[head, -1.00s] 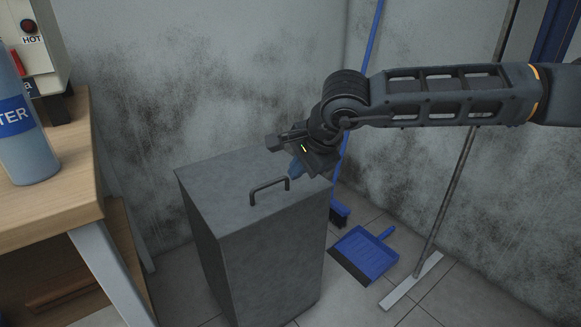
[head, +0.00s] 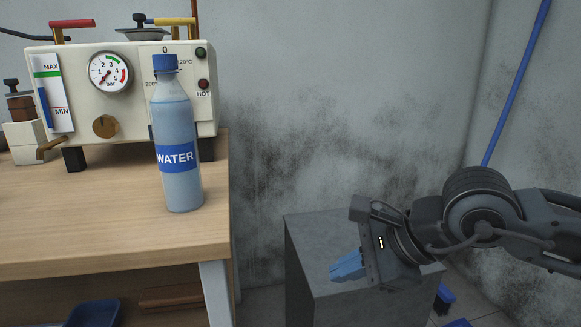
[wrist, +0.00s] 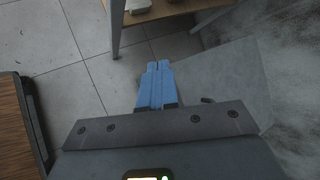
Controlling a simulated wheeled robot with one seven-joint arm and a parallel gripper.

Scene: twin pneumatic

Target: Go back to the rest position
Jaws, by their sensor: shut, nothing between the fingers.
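My gripper (head: 336,272) is in the lower right of the head view, in front of the grey metal box (head: 306,242). Its blue fingers point to the left and are shut with nothing between them. In the wrist view the two blue fingers (wrist: 157,68) lie side by side, with the grey box (wrist: 222,80) to their right. The handle on the box top is hidden by my gripper in the head view; a small dark end of it shows in the wrist view.
A wooden table (head: 120,235) stands at the left with a water bottle (head: 178,140) near its right edge. A machine with a gauge (head: 110,72) stands behind the bottle. A blue pole (head: 515,80) leans on the wall at the right. Tiled floor (wrist: 80,60) shows in the wrist view.

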